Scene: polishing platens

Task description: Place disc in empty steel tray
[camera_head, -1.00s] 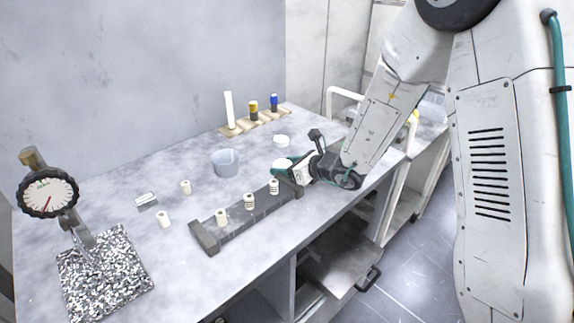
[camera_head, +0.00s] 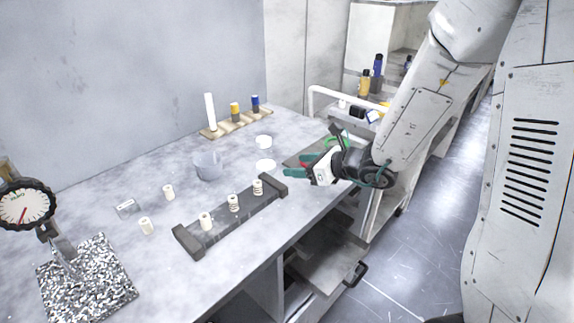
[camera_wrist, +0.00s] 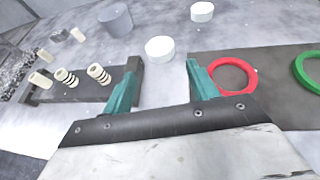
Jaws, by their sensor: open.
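Two white discs are on the grey bench. The nearer one (camera_head: 265,166) lies just beyond my fingertips, and the farther one (camera_head: 264,142) lies behind it. In the wrist view, the nearer disc (camera_wrist: 160,48) shows beyond the gap between my fingers, and the farther one (camera_wrist: 202,12) is up and right of it. My gripper (camera_head: 286,167) is open with nothing between its teal fingers, also in the wrist view (camera_wrist: 162,66). I cannot tell which thing is the empty steel tray.
A dark plate (camera_wrist: 211,61) with a red ring (camera_wrist: 233,76) and green ring (camera_wrist: 308,70) lies right of my fingers. A dark rack (camera_head: 215,229) holds white posts. A grey cup (camera_head: 207,165) and dial gauge (camera_head: 27,207) are left. Bench is clear between rack and cup.

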